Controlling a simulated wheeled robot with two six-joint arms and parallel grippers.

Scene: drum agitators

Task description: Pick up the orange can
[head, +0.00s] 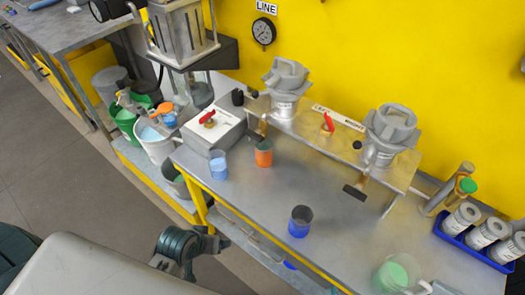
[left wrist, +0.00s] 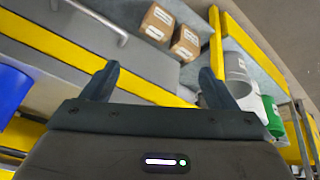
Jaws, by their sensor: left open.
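The orange can (head: 264,153) stands upright on the grey metal workbench (head: 255,195), below the left valve-like unit, in the head view. It does not show in the left wrist view. My left gripper (head: 217,243) is in front of the bench's yellow front edge, lower left of the can and well apart from it. In the left wrist view my left gripper (left wrist: 160,78) is open with nothing between its fingers. My right gripper is not in view.
A green cup (head: 391,275) is at lower right. A shelf (head: 330,135) with two metal units runs behind. Cardboard boxes (left wrist: 157,23) sit below the bench.

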